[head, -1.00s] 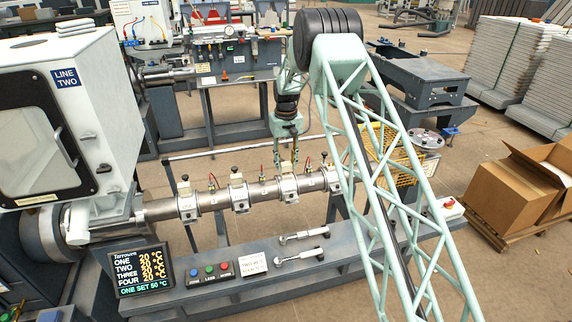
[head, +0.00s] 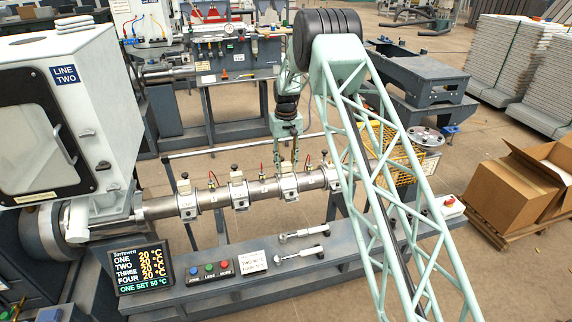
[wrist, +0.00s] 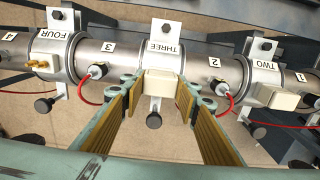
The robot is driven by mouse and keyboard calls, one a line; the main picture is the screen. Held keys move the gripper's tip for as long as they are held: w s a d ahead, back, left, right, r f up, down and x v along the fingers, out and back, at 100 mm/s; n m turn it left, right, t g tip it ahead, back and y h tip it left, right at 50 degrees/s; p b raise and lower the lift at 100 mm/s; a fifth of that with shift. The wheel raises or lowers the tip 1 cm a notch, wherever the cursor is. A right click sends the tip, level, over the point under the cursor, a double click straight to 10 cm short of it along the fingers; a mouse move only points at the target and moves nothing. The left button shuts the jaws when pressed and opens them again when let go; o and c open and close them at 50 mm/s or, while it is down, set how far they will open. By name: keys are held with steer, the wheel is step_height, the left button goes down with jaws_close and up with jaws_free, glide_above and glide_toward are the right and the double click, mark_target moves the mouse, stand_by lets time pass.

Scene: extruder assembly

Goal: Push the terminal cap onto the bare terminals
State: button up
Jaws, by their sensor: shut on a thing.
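My gripper (wrist: 159,92) is shut on a pale cream terminal cap (wrist: 158,84), one finger on each side of it. The cap sits against the lower edge of the heater band marked THREE (wrist: 163,55); whether it is seated on terminals there is hidden. The band marked FOUR (wrist: 58,50), at the left in the wrist view, shows bare brass terminals (wrist: 38,64). The band marked TWO, at the right, carries a similar cream cap (wrist: 275,97). In the head view my gripper (head: 288,168) points down at the third band from the left on the barrel (head: 160,208).
Sensor plugs with red cables (wrist: 98,71) stand between the bands, close to my fingers. Clamp knobs (wrist: 154,121) stick out below the bands. A grey bench (head: 345,248) runs in front, with two torque-wrench-like tools (head: 300,252), a button box (head: 210,270) and a temperature display (head: 141,269).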

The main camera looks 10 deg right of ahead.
steer(key=shift+f, duration=0.35)
steer(key=o, duration=0.9)
steer(key=shift+r, duration=0.1)
steer(key=shift+r, duration=5.95)
